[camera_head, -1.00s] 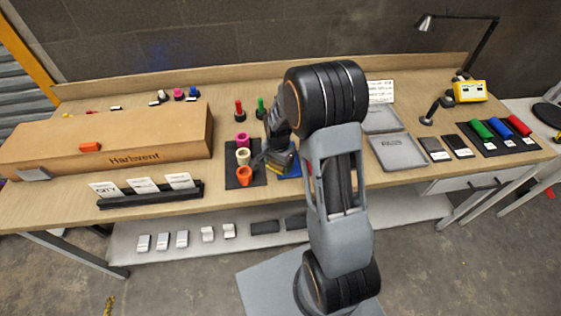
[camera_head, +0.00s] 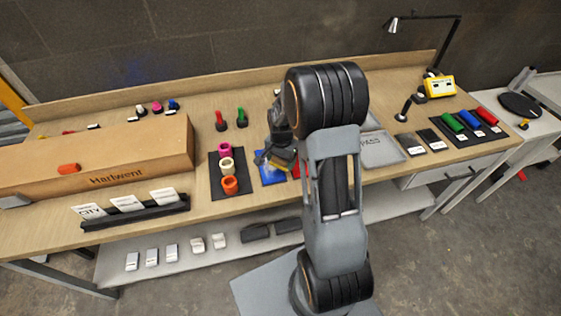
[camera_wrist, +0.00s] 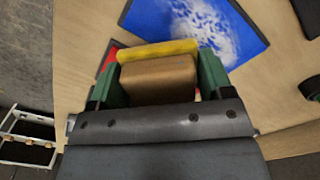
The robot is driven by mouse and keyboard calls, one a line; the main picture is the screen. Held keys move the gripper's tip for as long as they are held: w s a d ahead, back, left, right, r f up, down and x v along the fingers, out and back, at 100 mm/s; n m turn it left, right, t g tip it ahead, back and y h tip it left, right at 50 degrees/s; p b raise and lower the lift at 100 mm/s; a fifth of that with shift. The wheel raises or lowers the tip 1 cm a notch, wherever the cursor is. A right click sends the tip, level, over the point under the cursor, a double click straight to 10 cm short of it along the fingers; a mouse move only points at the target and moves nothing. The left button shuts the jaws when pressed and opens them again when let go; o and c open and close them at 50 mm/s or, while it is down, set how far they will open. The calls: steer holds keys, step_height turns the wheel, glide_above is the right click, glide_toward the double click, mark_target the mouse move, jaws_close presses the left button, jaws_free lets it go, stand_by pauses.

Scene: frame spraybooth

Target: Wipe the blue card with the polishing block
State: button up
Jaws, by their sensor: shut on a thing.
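The blue card (camera_head: 268,172) lies on the bench right of the dark ring mat. In the wrist view the blue card (camera_wrist: 180,25) carries a large speckled white patch. My gripper (camera_wrist: 160,72) is shut on the polishing block (camera_wrist: 158,77), a brown block with a yellow layer, held between green fingers. In the head view my gripper (camera_head: 281,158) is at the card's right side and hides part of it. In the wrist view the block is beside the card's near edge. I cannot tell whether the block touches anything.
A red card (camera_head: 296,171) lies just right of the blue card, partly hidden by my arm. The dark mat (camera_head: 216,185) with pink, cream and orange rings stands left. Red and green upright pieces (camera_head: 221,121) stand behind. A grey tray (camera_head: 383,150) is to the right.

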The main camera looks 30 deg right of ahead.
steer(key=shift+r+p, duration=1.35)
steer(key=shift+r, duration=0.9)
